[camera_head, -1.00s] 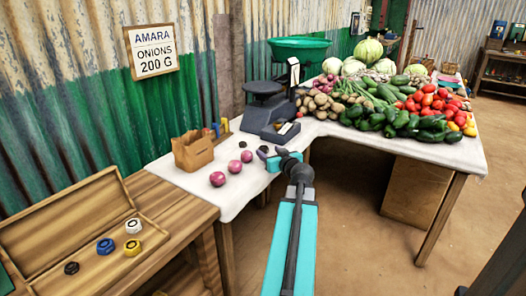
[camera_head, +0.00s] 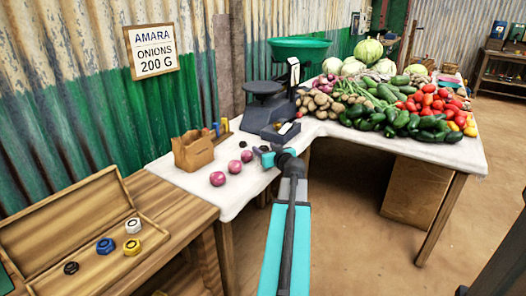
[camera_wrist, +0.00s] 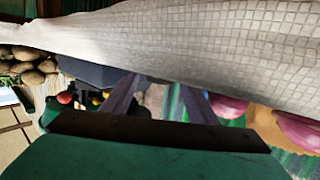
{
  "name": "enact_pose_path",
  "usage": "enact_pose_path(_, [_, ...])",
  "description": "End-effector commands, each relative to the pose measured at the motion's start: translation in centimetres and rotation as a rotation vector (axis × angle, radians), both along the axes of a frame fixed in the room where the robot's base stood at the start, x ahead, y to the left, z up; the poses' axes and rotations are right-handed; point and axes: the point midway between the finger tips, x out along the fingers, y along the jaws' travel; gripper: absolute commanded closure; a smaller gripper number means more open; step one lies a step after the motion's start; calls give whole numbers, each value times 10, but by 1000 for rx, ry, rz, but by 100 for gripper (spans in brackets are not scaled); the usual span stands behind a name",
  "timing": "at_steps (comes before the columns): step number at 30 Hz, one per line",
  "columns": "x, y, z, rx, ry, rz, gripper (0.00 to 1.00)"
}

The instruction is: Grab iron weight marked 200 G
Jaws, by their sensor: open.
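No mark of 200 G is readable on any weight. Small dark round pieces, perhaps weights, lie on the white cloth near the scale; one (camera_head: 242,144) is behind the onions. My gripper (camera_head: 260,153) is open at the cloth's front edge, right of the onions. In the wrist view its fingers (camera_wrist: 160,95) are apart, with nothing seen between them but background.
Red onions (camera_head: 218,179) lie in a row on the cloth (camera_head: 236,200), beside a paper bag (camera_head: 193,151). A dark scale (camera_head: 270,115) with a green pan (camera_head: 299,47) stands behind. Vegetables (camera_head: 400,105) cover the right table. The floor in front is clear.

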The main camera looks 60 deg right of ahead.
Motion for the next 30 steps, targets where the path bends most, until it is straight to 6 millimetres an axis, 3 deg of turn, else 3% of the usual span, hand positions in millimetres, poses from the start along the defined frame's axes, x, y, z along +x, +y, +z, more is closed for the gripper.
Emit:
enact_pose_path(12, [0,0,0,0,0,0,47])
enact_pose_path(13, [0,0,0,0,0,0,48])
enact_pose_path(22, [0,0,0,0,0,0,97])
enact_pose_path(30, [0,0,1,-1,-1,0,97])
